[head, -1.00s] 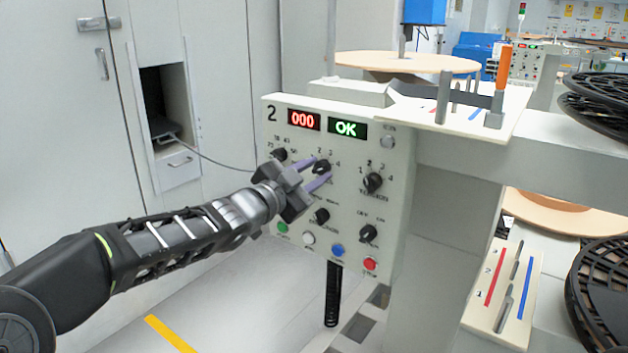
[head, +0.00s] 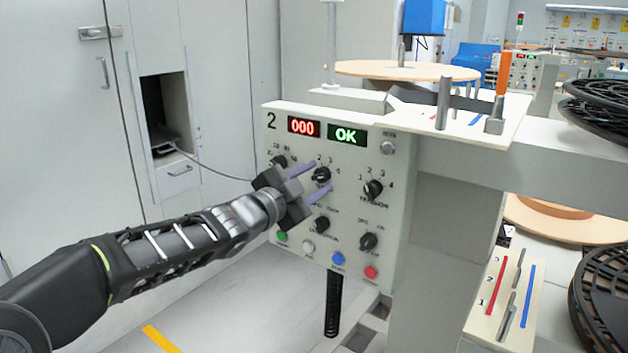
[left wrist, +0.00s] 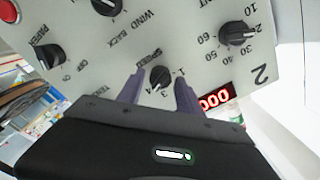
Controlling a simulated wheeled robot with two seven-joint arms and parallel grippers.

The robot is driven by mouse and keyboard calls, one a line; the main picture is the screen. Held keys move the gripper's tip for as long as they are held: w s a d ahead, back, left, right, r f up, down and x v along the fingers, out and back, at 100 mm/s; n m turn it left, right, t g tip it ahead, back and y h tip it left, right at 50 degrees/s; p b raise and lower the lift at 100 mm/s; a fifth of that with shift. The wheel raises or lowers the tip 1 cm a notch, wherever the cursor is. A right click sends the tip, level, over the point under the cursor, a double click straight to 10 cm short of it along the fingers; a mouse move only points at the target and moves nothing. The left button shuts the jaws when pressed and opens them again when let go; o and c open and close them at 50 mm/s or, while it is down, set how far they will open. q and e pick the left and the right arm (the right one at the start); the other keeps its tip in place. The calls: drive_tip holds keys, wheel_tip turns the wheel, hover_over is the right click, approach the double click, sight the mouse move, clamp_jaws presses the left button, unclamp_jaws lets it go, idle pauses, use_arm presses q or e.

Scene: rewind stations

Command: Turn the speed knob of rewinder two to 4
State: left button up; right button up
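In the left wrist view the fingers (left wrist: 160,90) are apart, with a gap between each finger and the knob. I cannot read the knob's pointer surely. My right gripper is out of view.
Close around are the tension knob (head: 373,189), other black knobs (head: 320,224) and a row of buttons, with a red one (head: 371,272). A shelf with upright pegs (head: 470,108) juts out above right. White cabinets (head: 60,150) stand left.

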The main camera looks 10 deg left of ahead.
use_arm(q)
drive_tip(key=shift+o, duration=0.7)
drive_tip(key=shift+s, duration=0.1)
drive_tip(key=p+v, duration=0.1)
drive_tip(key=v, duration=0.6)
drive_tip(key=shift+s, duration=0.3)
drive_tip(key=shift+a, duration=0.1)
